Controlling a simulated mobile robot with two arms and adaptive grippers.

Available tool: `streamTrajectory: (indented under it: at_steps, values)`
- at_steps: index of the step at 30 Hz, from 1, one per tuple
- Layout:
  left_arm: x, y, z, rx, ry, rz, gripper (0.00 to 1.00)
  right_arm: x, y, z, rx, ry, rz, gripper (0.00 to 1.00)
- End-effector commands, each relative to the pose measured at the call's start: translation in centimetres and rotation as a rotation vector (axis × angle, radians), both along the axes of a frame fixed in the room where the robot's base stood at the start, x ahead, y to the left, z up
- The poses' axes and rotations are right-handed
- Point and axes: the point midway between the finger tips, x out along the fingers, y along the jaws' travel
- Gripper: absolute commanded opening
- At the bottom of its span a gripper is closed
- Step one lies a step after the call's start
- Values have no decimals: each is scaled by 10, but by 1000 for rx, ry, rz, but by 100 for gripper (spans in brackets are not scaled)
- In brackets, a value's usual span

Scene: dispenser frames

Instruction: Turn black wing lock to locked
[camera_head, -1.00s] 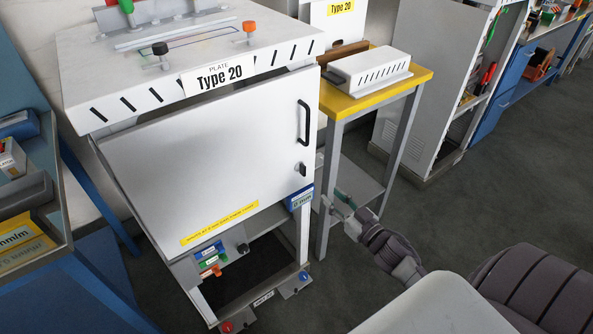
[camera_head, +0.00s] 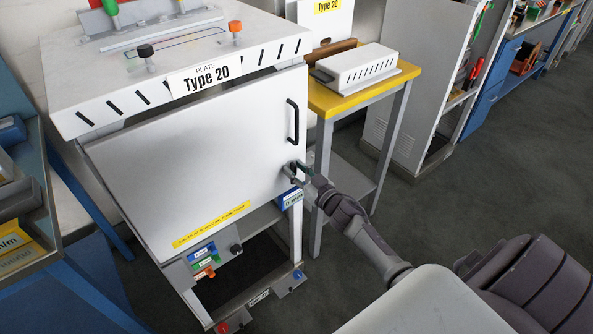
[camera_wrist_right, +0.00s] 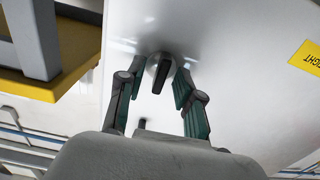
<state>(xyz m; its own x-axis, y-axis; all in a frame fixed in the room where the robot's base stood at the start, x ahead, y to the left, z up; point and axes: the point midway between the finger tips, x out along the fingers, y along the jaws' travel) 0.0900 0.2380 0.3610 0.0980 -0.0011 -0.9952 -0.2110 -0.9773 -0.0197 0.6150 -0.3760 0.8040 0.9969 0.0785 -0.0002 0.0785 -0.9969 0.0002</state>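The black wing lock (camera_wrist_right: 162,72) sits on the white door (camera_head: 190,150) of the Type 20 dispenser, below the black door handle (camera_head: 292,122). In the right wrist view its dark wing stands on a round metal base, roughly in line with the gripper's fingers. My right gripper (camera_head: 299,172) is at the lock. In the wrist view its two green-padded fingers (camera_wrist_right: 157,90) are spread on either side of the wing, with a gap on both sides. In the head view the gripper largely hides the lock. My left gripper is not in view.
A yellow-topped stand (camera_head: 365,93) with a slotted white box (camera_head: 368,68) stands to the right of the dispenser. Below the door are coloured labels (camera_head: 203,260) and a black knob (camera_head: 236,248). A blue bench (camera_head: 75,285) is at left. Open floor lies at right.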

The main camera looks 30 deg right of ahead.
Motion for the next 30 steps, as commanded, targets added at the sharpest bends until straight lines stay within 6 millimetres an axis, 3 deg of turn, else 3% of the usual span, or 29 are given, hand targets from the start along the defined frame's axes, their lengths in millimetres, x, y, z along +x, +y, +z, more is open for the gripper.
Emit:
streamTrajectory:
  at_steps: [3,9,22,30]
  values:
    - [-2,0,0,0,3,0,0,0,0,0,0,0,0,32]
    - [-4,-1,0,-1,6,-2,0,0,0,0,0,0,0,0]
    - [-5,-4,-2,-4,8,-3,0,-1,0,0,-35,-4,0,0]
    - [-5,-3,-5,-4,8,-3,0,-1,0,-1,-191,-16,0,0]
